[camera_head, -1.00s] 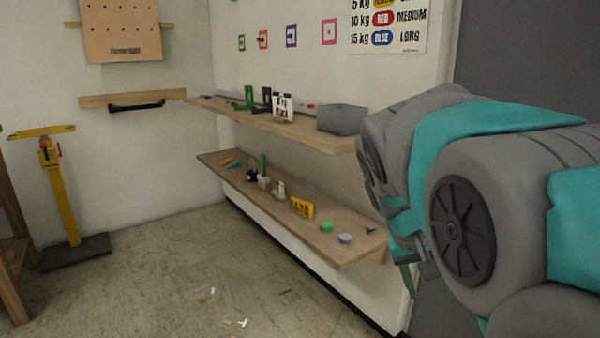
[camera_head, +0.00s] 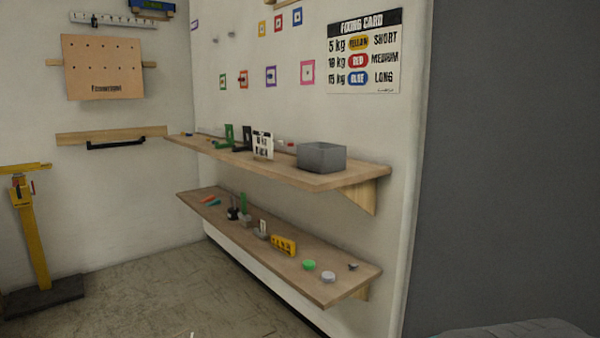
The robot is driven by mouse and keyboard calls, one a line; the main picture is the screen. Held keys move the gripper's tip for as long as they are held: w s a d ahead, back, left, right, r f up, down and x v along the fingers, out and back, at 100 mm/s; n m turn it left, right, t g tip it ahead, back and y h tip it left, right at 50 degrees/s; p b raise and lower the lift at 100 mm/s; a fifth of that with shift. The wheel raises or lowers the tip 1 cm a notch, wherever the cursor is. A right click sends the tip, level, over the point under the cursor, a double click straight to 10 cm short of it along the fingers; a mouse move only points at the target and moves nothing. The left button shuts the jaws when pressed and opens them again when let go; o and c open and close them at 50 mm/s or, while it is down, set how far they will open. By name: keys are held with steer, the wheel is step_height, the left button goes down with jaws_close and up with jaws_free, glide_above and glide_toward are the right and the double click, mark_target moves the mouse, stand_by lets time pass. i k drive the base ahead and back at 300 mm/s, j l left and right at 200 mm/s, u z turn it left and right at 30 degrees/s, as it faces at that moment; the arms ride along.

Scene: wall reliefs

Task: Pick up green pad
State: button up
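The green pad (camera_head: 309,265) is a small round green disc. It lies on the lower wooden shelf (camera_head: 335,286), near the shelf's right end. A grey round pad (camera_head: 328,277) lies just right of it, and a yellow block with dark markings (camera_head: 284,245) stands to its left. Nothing covers the green pad. My gripper is not in view; only a grey piece, probably of my arm, shows at the bottom right edge.
The upper shelf (camera_head: 360,174) overhangs behind the lower one and carries a grey box (camera_head: 321,157), a white card (camera_head: 262,145) and green and black brackets. A yellow stand (camera_head: 32,235) is at the left. The floor (camera_head: 140,305) before the shelves looks mostly clear.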

mark_target(309, 264)
steer(key=i+l+u, duration=0.4)
steer(key=l, duration=0.25)
steer(key=i+l+u, duration=0.25)
steer(key=l, duration=0.15)
